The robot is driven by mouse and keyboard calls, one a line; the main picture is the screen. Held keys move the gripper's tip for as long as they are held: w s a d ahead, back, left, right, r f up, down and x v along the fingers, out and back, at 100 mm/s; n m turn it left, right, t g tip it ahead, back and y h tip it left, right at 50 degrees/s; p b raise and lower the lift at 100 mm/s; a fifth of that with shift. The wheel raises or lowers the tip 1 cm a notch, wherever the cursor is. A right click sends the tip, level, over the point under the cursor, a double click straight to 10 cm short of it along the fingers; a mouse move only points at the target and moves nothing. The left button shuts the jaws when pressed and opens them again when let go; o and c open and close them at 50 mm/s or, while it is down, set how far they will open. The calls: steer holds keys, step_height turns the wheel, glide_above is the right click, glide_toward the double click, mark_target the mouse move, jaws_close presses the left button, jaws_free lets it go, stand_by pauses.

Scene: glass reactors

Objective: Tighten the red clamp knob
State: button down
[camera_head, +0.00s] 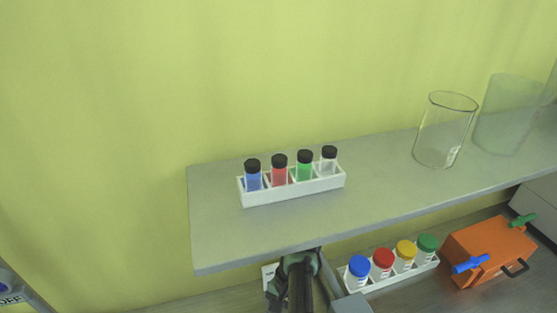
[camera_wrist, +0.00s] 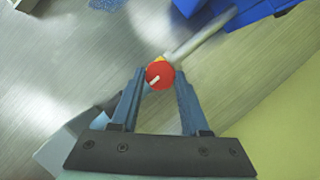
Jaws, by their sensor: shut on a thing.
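The red clamp knob (camera_wrist: 159,76) is in the upper middle of the wrist view, round with a short pale mark on its face. My gripper (camera_wrist: 160,80) has its two blue-grey fingertips on either side of the knob and is shut on it. A small yellow part shows just behind the knob, next to a grey metal rod (camera_wrist: 199,36) running up to the right. The knob does not show in the head view, where only a dark part of my arm shows below the shelf edge.
A grey shelf (camera_head: 225,235) bears a white rack (camera_head: 300,191) of black-capped vials and a glass beaker (camera_head: 441,135). Below are a rack of coloured-cap bottles (camera_head: 401,282) and an orange box (camera_head: 487,245). A blue object (camera_wrist: 245,10) lies beyond the rod.

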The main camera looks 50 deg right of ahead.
steer(key=shift+c, duration=1.9)
jaws_free()
steer(key=shift+d+r, duration=0.1)
steer(key=v, duration=0.7)
steer(key=shift+r, duration=0.1)
